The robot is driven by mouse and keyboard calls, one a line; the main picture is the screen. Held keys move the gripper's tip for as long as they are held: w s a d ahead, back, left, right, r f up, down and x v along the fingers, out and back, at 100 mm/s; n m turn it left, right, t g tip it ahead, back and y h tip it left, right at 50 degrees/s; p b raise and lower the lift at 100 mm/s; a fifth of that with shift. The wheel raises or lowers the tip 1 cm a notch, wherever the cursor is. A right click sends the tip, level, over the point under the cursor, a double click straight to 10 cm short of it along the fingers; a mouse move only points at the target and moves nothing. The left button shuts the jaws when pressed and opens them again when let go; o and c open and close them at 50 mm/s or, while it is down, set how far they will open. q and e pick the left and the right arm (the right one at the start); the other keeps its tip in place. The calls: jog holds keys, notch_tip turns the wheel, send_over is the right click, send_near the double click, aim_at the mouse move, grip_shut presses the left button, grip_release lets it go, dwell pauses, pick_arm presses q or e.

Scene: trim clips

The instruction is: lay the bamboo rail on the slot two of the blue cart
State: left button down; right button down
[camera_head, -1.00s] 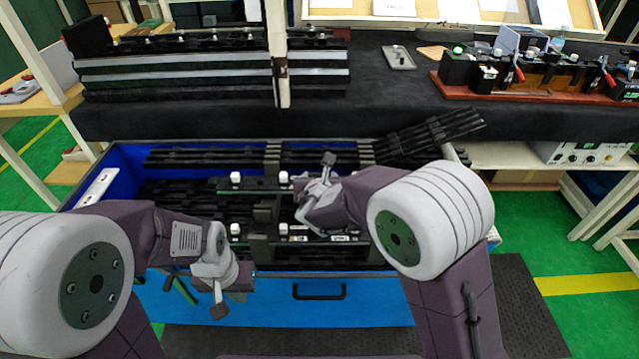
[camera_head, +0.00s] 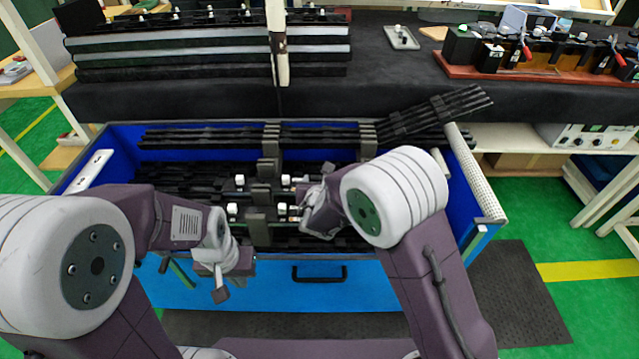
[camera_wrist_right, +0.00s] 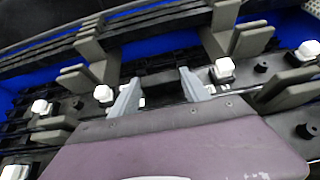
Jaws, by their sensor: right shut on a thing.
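The blue cart (camera_head: 470,205) stands in front of me, with dark rails and grey upright dividers inside. My right gripper (camera_head: 312,205) is down in the cart, shut on a dark rail (camera_head: 262,184) with white knobs. In the right wrist view, its two grey fingers (camera_wrist_right: 157,93) straddle that rail between white knobs. No bamboo colour shows on it. A similar row of white knobs (camera_head: 232,209) lies nearer the cart's front. I cannot tell whether the held rail touches the slot. My left gripper (camera_head: 222,277) hangs empty by the cart's front; its fingers are unclear.
Stacked black rails (camera_head: 200,137) lie along the cart's back, and a slanted bundle (camera_head: 435,113) rests over its back right. A dark bench (camera_head: 375,85) stands behind, with clamp fixtures (camera_head: 540,55) at right.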

jog(key=shift+r, duration=0.1)
jog(key=c, duration=0.5)
grip_release()
jog(key=shift+s+r, duration=0.15)
jog(key=shift+s, duration=0.05)
jog(key=p+v, duration=0.1)
jog(key=v, duration=0.9)
jog(key=shift+s+r+p, duration=0.2)
jog(key=shift+s+p, duration=0.15)
jog(key=shift+p, duration=0.05)
jog(key=shift+s+r, duration=0.15)
jog(key=shift+s, duration=0.3)
